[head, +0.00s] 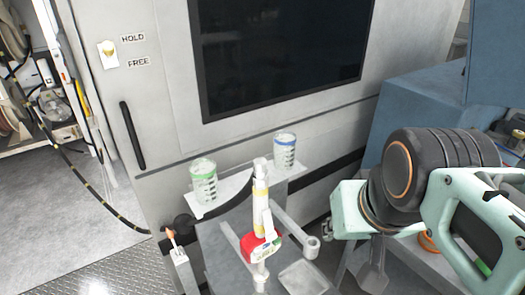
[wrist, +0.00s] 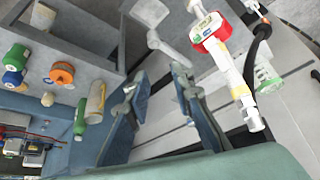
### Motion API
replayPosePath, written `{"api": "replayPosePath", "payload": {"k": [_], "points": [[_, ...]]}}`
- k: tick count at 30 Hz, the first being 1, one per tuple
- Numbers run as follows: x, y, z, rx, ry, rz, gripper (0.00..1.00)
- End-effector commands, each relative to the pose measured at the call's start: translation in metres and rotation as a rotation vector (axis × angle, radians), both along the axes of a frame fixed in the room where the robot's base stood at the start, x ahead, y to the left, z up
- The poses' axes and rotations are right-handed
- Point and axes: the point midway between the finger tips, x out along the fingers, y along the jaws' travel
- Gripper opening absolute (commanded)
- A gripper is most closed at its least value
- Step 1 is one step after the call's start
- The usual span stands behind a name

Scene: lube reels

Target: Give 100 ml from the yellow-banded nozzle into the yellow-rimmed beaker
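The yellow-banded nozzle (head: 261,205) stands upright with a red and white body low on it, on a grey stand in front of the machine. It also shows tilted in the wrist view (wrist: 232,75), to the right of my gripper (wrist: 160,82). My gripper is open and empty, with a clear gap between its fingers, and is apart from the nozzle. In the head view it is mostly behind my arm at the right. A green-rimmed beaker (head: 204,184) and a blue-rimmed beaker (head: 285,152) stand on the ledge behind. I see no yellow-rimmed beaker.
A lever (head: 109,53) is on the machine panel beside HOLD and FREE labels. A dark hose (head: 98,192) with yellow marks runs along the left. A blue cabinet (head: 405,100) stands at the right. Several capped containers, one with an orange cap (wrist: 62,73), show left in the wrist view.

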Motion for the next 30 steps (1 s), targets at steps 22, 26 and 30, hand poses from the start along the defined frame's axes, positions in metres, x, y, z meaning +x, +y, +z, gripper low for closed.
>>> {"api": "replayPosePath", "payload": {"k": [22, 26, 30], "points": [[0.0, 0.0, 0.0, 0.0, 0.0, 0.0, 0.0], [0.0, 0.0, 0.0, 0.0, 0.0, 0.0, 0.0], [0.0, 0.0, 0.0, 0.0, 0.0, 0.0, 0.0]]}}
